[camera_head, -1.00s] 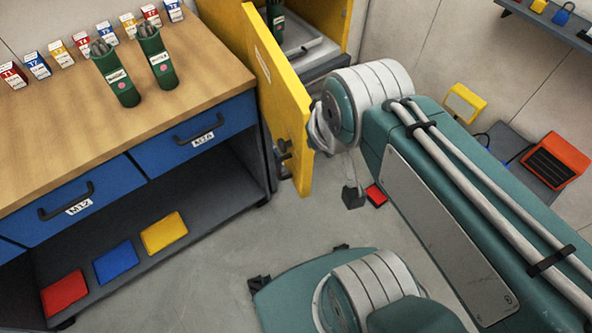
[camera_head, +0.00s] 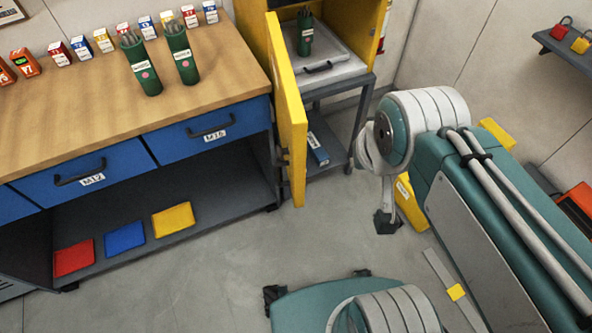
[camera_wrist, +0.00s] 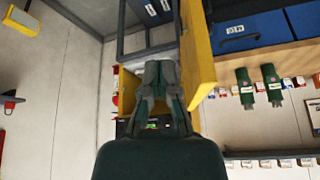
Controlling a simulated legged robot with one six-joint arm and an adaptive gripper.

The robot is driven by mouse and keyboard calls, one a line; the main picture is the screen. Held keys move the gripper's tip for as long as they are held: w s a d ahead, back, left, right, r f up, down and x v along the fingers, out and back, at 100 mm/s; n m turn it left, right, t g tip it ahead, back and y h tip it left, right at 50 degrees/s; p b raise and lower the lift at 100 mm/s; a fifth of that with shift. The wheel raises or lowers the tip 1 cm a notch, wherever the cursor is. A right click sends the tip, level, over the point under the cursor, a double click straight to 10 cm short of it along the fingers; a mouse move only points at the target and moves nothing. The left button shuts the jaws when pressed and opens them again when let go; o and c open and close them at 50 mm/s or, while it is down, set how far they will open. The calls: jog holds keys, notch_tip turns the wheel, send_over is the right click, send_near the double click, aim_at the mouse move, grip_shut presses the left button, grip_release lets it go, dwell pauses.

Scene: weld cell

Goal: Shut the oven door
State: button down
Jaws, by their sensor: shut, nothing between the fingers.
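The yellow oven (camera_head: 375,25) stands at the top centre of the head view on a grey stand. Its yellow door (camera_head: 291,125) is open and seen nearly edge-on, with a dark latch at its lower edge. Inside, a green canister (camera_head: 305,38) stands on a grey tray (camera_head: 335,62). My gripper (camera_head: 387,222) points down to the right of the door, apart from it in the picture. In the wrist view my gripper (camera_wrist: 159,72) is shut and empty, and the door (camera_wrist: 198,65) is just right of the fingers. I cannot tell whether they touch.
A wooden workbench (camera_head: 75,120) with blue drawers stands left of the door, carrying two green canisters (camera_head: 181,55) and several small boxes. A blue box (camera_head: 318,150) lies on the stand's lower shelf. A yellow object (camera_head: 411,205) is behind my gripper.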

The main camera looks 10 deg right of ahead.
jog(key=w+a+f+m+g, duration=0.1)
jog(key=w+a+m, duration=0.1)
jog(key=a+m, duration=0.1)
jog(key=w+a+f+m+g+h, duration=0.1)
jog(key=w+a+m, duration=0.2)
jog(key=w+a+f+m+g, duration=0.1)
jog(key=w+a+m+g, duration=0.1)
jog(key=w+a+m, duration=0.1)
jog(key=shift+w+a+f+m+h, duration=0.1)
jog(key=shift+w+a+m+h, duration=0.1)
jog(key=shift+m+h, duration=0.1)
jog(key=w+a+f+m+g+h, duration=0.1)
jog(key=w+a+f+m+h, duration=0.25)
jog(key=a+f+m, duration=0.5)
jog(key=n, duration=0.1)
send_over(294, 182)
jog(key=a, duration=0.2)
jog(key=shift+y, duration=0.35)
jog(key=shift+w+a+f, duration=0.1)
jog(key=shift+f, duration=3.25)
